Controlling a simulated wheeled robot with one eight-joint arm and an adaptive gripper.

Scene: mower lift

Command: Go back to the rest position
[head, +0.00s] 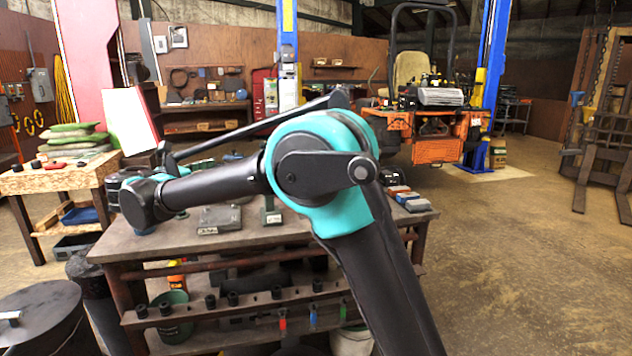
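My arm (345,200) rises from the bottom of the head view to a teal and black elbow, then reaches left to my wrist (145,200). The wrist is above the left end of a dark workbench (240,238). My gripper's fingers cannot be made out, so whether they hold anything does not show. My arm hides part of the bench top.
A wooden table (58,180) with stacked sacks (75,138) stands at left. A dark round lid (40,318) is at lower left. An orange mower (425,135) stands between blue lift posts (492,70) at the back. The floor at right (530,260) is clear.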

